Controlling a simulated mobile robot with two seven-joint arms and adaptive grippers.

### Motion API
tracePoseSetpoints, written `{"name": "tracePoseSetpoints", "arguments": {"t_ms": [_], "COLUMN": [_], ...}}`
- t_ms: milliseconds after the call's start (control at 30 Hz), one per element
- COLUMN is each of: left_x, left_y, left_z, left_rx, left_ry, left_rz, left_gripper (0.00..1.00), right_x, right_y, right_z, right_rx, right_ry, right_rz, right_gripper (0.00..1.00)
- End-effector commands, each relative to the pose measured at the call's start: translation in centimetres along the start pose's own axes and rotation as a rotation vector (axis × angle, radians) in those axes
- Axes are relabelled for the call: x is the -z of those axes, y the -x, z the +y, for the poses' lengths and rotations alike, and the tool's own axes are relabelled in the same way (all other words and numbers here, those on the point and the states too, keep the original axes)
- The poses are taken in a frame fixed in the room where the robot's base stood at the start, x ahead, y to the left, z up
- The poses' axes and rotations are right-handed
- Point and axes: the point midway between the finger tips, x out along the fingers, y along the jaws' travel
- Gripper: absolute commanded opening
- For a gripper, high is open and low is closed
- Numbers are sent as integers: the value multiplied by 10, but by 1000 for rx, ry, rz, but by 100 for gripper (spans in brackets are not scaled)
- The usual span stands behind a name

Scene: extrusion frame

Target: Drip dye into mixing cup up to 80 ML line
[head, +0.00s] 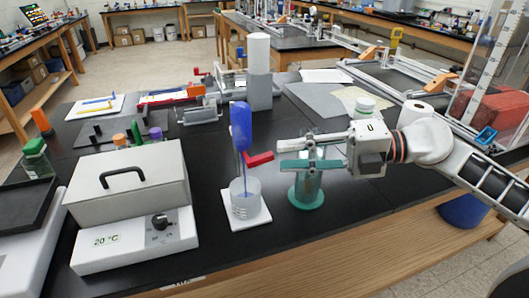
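A blue dye vessel (240,120) stands upright over the mixing cup, with a narrow blue stem or stream running down from it into the cup. A red handle (259,159) sticks out to its right. The clear mixing cup (245,204) has dark markings and stands on a white square base (252,221). Its dye level and the 80 ML line are too small to read. My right gripper (285,155) reaches in from the right, just right of the red handle; its fingers are apart, with nothing visibly between them. My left gripper is out of view.
A green-based cylinder (307,192) stands directly below my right gripper. A white heating box (130,185) marked 20 °C is left of the cup. A tall white cylinder (259,72) stands behind. Clear black tabletop lies in front of the cup.

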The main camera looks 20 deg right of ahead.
Motion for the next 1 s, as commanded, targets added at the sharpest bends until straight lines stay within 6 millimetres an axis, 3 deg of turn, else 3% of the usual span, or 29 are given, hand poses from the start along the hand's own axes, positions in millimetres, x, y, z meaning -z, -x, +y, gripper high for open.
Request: {"name": "tracePoseSetpoints", "arguments": {"t_ms": [333,733,767,867,1000], "left_x": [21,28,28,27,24], "left_y": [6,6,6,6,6], "left_z": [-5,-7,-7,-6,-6], "left_rx": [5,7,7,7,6], "left_ry": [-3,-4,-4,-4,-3], "left_rz": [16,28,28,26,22], "left_gripper": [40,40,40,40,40], "right_x": [-1,0,0,0,0], "right_y": [-46,-55,-55,-55,-55], "right_z": [3,0,0,0,0], "right_rx": [-4,-1,-1,-1,-1], "right_ry": [0,-1,-1,-1,-1], "right_rz": [-1,-1,-1,-1,-1], "right_gripper": [26,26,24,0,0]}}
